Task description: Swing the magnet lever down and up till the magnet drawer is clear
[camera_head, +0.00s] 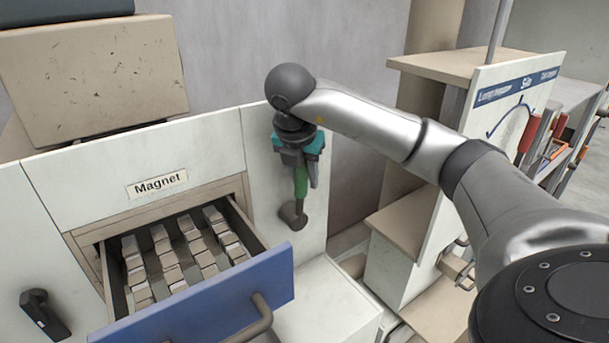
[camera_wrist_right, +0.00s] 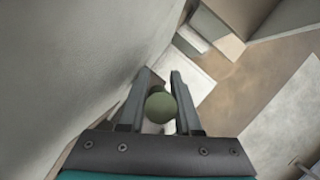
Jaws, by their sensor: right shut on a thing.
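The magnet drawer (camera_head: 200,315) has a blue front with a grey handle and stands open under the "Magnet" label. Inside it are rows of magnet bars (camera_head: 170,258) with dark and pale bands. The magnet lever (camera_head: 300,184) is a green grip on a dark round pivot (camera_head: 292,213), on the white panel right of the drawer. It points up from the pivot. My right gripper (camera_head: 300,165) is shut on the lever from above. In the wrist view the lever's rounded green end (camera_wrist_right: 160,106) sits between the two fingers. My left gripper is not in view.
A black rotary handle (camera_head: 42,313) is on the panel left of the drawer. A large beige box (camera_head: 95,70) stands on top at the left. A shelf unit with a blue-labelled board (camera_head: 505,105) stands at the right, behind my right arm.

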